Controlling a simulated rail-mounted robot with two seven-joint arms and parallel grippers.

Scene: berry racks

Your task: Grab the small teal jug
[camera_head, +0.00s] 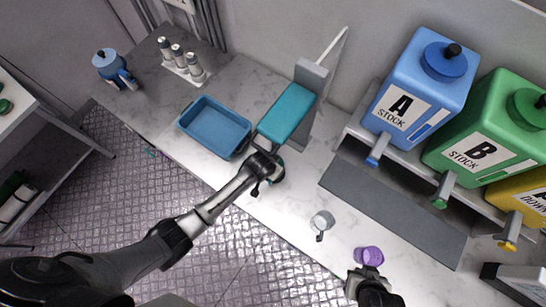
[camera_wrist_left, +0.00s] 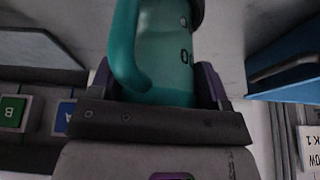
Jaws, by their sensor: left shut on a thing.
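The small teal jug (camera_wrist_left: 158,45) fills the top middle of the left wrist view, with its handle on the left side and dark markings on its wall. My left gripper (camera_wrist_left: 156,86) is shut on it, with one purple-edged finger on each side. In the head view my left gripper (camera_head: 264,172) is over the counter, just in front of a flat teal panel; I cannot make out the jug there. My right gripper (camera_head: 367,272) is at the lower edge, close to a purple cup (camera_head: 369,256); I cannot tell whether it is open.
A blue tray (camera_head: 216,127) and the teal panel (camera_head: 287,112) lie beyond my left gripper. A small clear jug (camera_head: 322,221) stands to its right. A rack holds blue (camera_head: 418,88) and green (camera_head: 486,128) stock containers. A blue bottle (camera_head: 113,68) stands far left.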

